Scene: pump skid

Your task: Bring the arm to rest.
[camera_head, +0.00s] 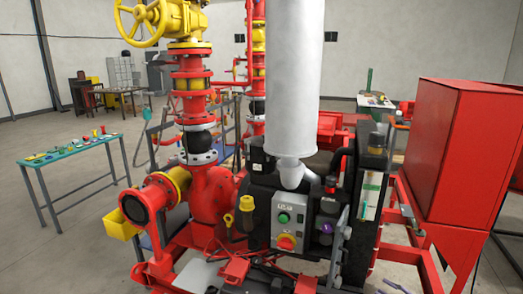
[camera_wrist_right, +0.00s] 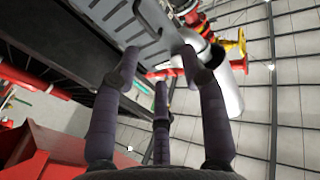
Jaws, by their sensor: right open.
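My right gripper (camera_wrist_right: 160,68) shows in the right wrist view with three dark fingers spread apart. It is open, and nothing is visibly held between them. A grey slotted panel (camera_wrist_right: 132,28) lies beyond the fingertips; I cannot tell the distance. In the head view I cannot make out either gripper clearly. My left gripper is not in view.
The pump skid's red frame (camera_head: 408,254) fills the middle. A silver cylinder (camera_head: 294,80) rises above the control box (camera_head: 288,222). A large red cabinet (camera_head: 462,150) stands at right. A green-topped table (camera_head: 70,150) stands left, with open floor around it.

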